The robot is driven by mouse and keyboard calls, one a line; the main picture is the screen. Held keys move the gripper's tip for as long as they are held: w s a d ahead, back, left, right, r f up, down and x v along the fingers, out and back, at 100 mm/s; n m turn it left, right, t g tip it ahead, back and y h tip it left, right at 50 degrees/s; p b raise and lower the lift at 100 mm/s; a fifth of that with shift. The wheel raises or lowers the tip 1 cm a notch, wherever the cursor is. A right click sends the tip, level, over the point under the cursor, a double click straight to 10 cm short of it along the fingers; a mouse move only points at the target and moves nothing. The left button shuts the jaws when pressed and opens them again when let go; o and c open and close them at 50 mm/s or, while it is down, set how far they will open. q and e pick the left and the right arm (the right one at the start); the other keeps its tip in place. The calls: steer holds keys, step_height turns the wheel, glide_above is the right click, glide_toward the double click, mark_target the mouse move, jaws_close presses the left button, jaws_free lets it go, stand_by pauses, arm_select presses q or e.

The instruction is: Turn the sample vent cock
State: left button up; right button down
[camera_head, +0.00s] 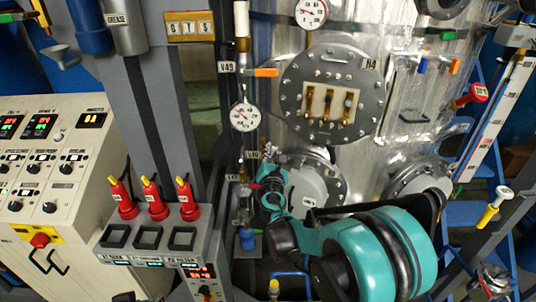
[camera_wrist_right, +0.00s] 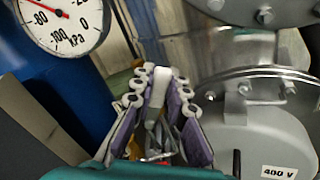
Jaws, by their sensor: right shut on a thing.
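My right gripper (camera_head: 268,160) reaches in between the lower gauge and a grey flanged cover on the vessel. In the right wrist view, its two purple-padded fingers (camera_wrist_right: 155,85) are closed around a slim pale grey lever (camera_wrist_right: 157,92), which looks like the handle of the sample vent cock. The fingers and my wrist hide most of the cock's body, and the handle's angle is hard to read. In the head view the cock is largely hidden by my teal arm. My left gripper is not in view.
A pressure gauge (camera_head: 244,115) hangs just above, and also shows close in the right wrist view (camera_wrist_right: 62,22). The flanged cover (camera_wrist_right: 255,125) marked 400 V is close on the right. Red-bodied tools (camera_head: 156,200) stand in a grey rack at left, beside a control console (camera_head: 55,150).

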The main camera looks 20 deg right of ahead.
steer(key=shift+s+d+f+m+b, duration=0.15)
steer(key=shift+d+f+m+b, duration=0.3)
steer(key=shift+f+m+b, duration=1)
steer(key=shift+s+d+f+m+b, duration=0.2)
steer(key=shift+d+m+b, duration=0.3)
steer(key=shift+m, duration=2)
steer(key=shift+s+d+f+m+b, duration=0.1)
steer(key=shift+d+f+m+b, duration=0.25)
steer(key=shift+f+m+b, duration=1.15)
steer(key=shift+r+m+p, duration=0.3)
steer(key=shift+r+m, duration=0.25)
steer(key=shift+r, duration=0.1)
steer(key=c, duration=1.5)
jaws_free()
steer(key=v, duration=1.2)
steer(key=shift+s, duration=0.1)
